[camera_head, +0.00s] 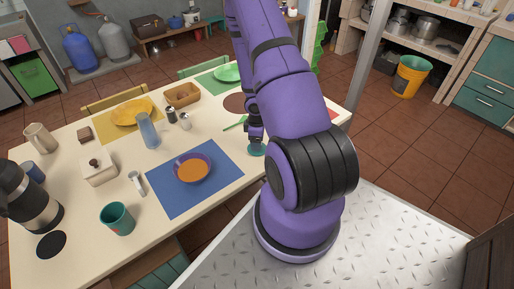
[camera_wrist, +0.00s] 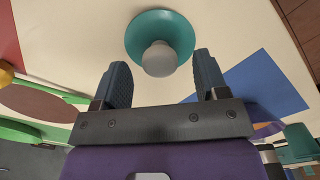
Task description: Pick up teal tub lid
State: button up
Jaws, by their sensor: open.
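The teal tub lid (camera_wrist: 137,27) is a round disc with a pale grey knob (camera_wrist: 159,58) in the wrist view. It lies on the cream table. In the head view the lid (camera_head: 256,150) shows just below my gripper (camera_head: 256,132), at the right of the blue mat. In the wrist view my gripper (camera_wrist: 158,80) is open, its two dark fingers apart. The knob is just beyond the gap between the fingertips, roughly centred. I cannot tell whether anything touches. My arm hides part of the table in the head view.
A blue mat (camera_head: 207,207) with a purple bowl (camera_head: 208,163) of orange contents lies left of the lid. A green utensil (camera_head: 235,123) and a brown round mat (camera_head: 236,103) lie behind it. A teal cup (camera_head: 117,219) stands at the front left.

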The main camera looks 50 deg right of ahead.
jog(key=shift+f, duration=1.1)
jog(key=c, duration=1)
jog(key=shift+r, duration=0.15)
